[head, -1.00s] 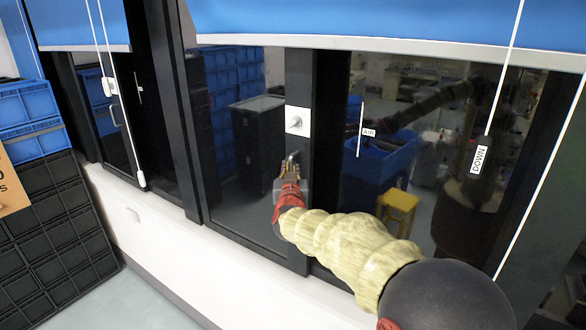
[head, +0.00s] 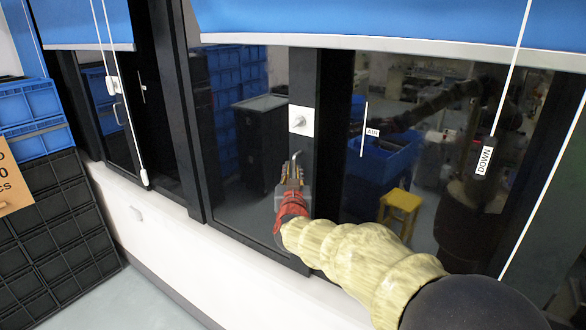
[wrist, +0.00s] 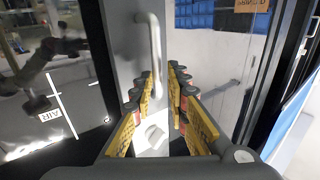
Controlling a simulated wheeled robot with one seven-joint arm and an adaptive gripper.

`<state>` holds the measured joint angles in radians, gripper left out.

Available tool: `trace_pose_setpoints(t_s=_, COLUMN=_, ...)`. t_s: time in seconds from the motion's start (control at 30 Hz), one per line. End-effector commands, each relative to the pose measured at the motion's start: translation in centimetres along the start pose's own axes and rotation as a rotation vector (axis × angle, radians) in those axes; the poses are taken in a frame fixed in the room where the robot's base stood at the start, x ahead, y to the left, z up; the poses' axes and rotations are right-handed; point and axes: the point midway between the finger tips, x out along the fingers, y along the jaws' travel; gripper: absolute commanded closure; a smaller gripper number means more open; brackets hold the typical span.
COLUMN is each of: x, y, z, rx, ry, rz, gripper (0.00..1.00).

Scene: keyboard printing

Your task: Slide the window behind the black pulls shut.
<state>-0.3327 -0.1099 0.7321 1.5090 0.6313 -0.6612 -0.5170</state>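The black pull (head: 489,143) with a white DOWN label hangs on a white cord at the right, before the window (head: 240,190). A dark upright stile (head: 303,82) of the window carries a bent metal handle (head: 296,160) below a white plate with a knob (head: 301,121). My gripper (head: 291,172) is at the handle, from below in the head view. In the wrist view, my gripper (wrist: 160,95) has its fingers apart, with the handle (wrist: 154,50) between and beyond them. Contact cannot be told. I cannot tell how far the window stands open.
Blue blinds (head: 400,25) hang above. A second window with white pulls (head: 111,85) is at the left. Stacked black and blue crates (head: 60,215) stand at the left. A white sill wall (head: 150,235) runs below the windows. Blue bins and a yellow stool (head: 400,208) show in the right glass.

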Motion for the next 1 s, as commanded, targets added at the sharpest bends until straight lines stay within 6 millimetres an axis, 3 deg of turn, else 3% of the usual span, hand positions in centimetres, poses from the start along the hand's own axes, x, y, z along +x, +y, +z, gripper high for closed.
trace_pose_setpoints(t_s=0.2, x=-4.5, y=-0.1, z=-0.1, rx=0.001, ry=0.002, rz=-0.002, gripper=0.85)
trace_pose_setpoints(t_s=0.4, x=-7.4, y=-0.1, z=-0.1, rx=0.001, ry=0.001, rz=-0.001, gripper=0.85)
trace_pose_setpoints(t_s=0.6, x=-8.5, y=0.0, z=0.0, rx=0.000, ry=0.001, rz=0.000, gripper=0.85)
trace_pose_setpoints(t_s=1.0, x=-8.5, y=-0.4, z=0.7, rx=0.030, ry=-0.024, rz=-0.014, gripper=0.85)
